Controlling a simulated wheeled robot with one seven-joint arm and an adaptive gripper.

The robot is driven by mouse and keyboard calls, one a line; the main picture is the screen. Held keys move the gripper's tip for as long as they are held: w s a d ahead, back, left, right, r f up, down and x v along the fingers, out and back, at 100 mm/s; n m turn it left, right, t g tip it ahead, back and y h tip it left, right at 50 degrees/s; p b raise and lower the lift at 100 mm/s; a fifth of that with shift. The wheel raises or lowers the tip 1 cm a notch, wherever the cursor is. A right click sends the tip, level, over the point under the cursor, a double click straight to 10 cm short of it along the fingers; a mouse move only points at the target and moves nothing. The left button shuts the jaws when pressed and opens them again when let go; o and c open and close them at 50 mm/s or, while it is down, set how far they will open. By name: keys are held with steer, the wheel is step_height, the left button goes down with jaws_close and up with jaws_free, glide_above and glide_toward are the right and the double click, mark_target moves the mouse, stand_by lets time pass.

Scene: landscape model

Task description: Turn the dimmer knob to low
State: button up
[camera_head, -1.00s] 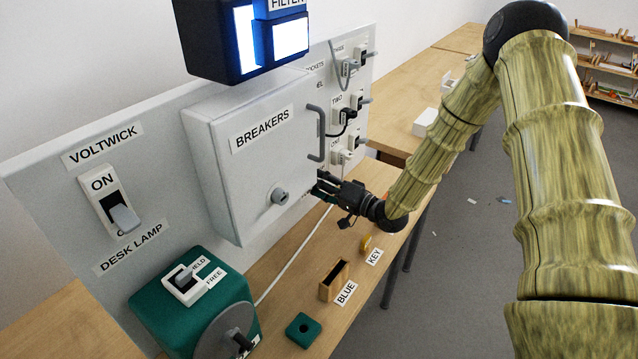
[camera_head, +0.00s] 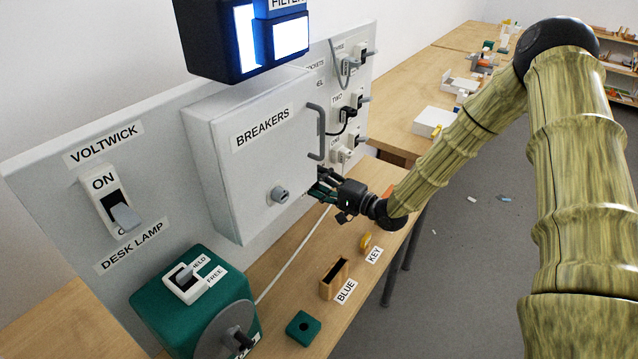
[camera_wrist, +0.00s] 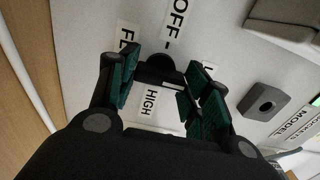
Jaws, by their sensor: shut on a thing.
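My gripper (camera_head: 318,187) reaches the panel just right of the breaker box, low on the wall board. In the wrist view its two teal-padded fingers (camera_wrist: 163,78) are closed around the dark dimmer knob (camera_wrist: 158,70), one on each side. The knob is mostly hidden between the fingers, so its pointer cannot be made out. Labels around it read "OFF-" (camera_wrist: 177,20) and "HIGH" (camera_wrist: 149,101); others are partly covered by the fingers. In the head view the knob is hidden behind the gripper and box.
The breaker box (camera_head: 243,150) with its handle (camera_head: 317,132) stands out close to my gripper. Sockets with plugs (camera_head: 346,115) sit above it.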

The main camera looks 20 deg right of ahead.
steer(key=shift+d, duration=0.1)
steer(key=o, duration=1)
steer(key=v, duration=1.2)
